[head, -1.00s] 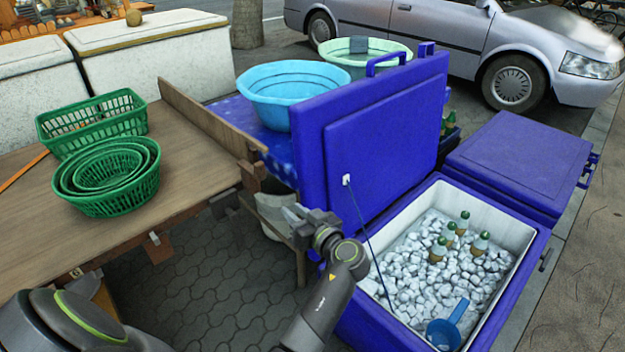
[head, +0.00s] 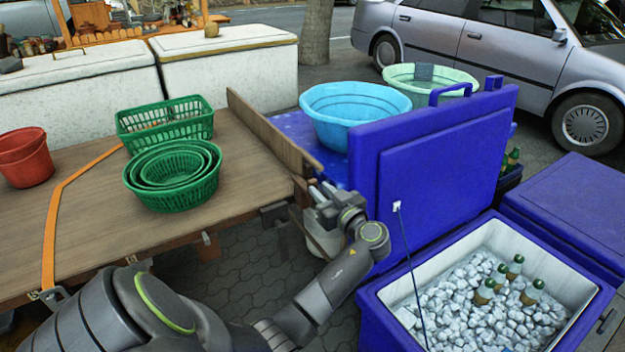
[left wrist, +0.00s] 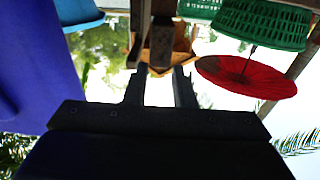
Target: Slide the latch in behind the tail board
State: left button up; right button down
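The tail board (head: 268,132) is a long brown plank standing upright along the right edge of the wooden cart table. At its near end, a small wooden block (head: 299,190), perhaps the latch, sits by the table corner; whether it is behind the board I cannot tell. My left gripper (head: 318,191) is just right of and below that end, its fingers pointing up and left. In the left wrist view my left gripper (left wrist: 160,82) has its fingers apart with nothing between them. Pale and dark wooden parts (left wrist: 163,45) show beyond the tips. My right gripper is out of view.
Green baskets (head: 172,175) and a red bucket (head: 27,160) stand on the table. The blue cooler's raised lid (head: 440,165) is close right of my gripper, with a cord on it. A blue basin (head: 350,112) stands behind. Paving is open below the table edge.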

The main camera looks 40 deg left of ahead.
aim_at(314, 184)
pick_arm(q)
jog(key=x, duration=0.5)
grip_shut()
